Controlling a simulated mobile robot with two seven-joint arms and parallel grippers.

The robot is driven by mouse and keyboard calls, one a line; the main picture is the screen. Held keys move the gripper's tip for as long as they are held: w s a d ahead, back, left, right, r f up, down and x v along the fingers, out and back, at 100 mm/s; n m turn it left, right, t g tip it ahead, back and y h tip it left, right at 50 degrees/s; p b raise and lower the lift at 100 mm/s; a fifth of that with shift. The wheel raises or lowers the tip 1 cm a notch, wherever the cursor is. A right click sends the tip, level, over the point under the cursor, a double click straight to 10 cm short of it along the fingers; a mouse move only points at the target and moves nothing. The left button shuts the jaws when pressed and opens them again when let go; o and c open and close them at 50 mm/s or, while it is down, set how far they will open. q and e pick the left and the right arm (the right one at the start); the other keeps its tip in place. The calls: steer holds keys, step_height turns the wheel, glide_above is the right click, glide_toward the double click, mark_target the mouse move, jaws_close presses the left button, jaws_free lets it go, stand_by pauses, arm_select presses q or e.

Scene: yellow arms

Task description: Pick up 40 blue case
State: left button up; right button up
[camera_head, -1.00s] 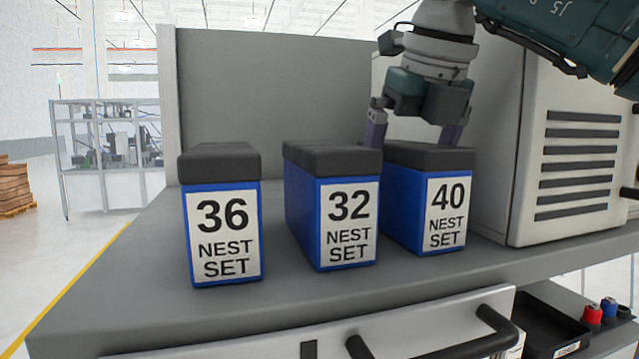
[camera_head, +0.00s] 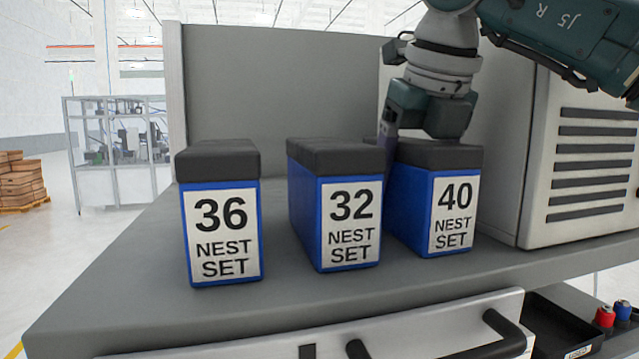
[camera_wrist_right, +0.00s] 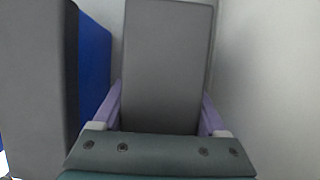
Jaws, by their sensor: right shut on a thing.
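The blue 40 case (camera_head: 412,218), with a dark lid and a white "40 NEST SET" label, stands on the grey bench at the right of the row. My right gripper (camera_head: 428,150) has come down over it from above and is shut on it. One finger shows between the 32 and 40 cases; the other is hidden behind the 40 case. In the right wrist view the dark lid of the 40 case (camera_wrist_right: 168,60) lies between the two purple fingers (camera_wrist_right: 160,115). My left gripper is not in view.
The 32 case (camera_head: 305,205) stands close at the left of the 40 case, with the 36 case (camera_head: 222,270) further left. A white vented cabinet (camera_head: 540,200) stands close on the right. A grey panel (camera_head: 280,90) is behind. The bench (camera_head: 110,290) is clear at the left.

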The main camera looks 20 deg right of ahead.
jaws_close()
steer(key=shift+r, duration=0.15)
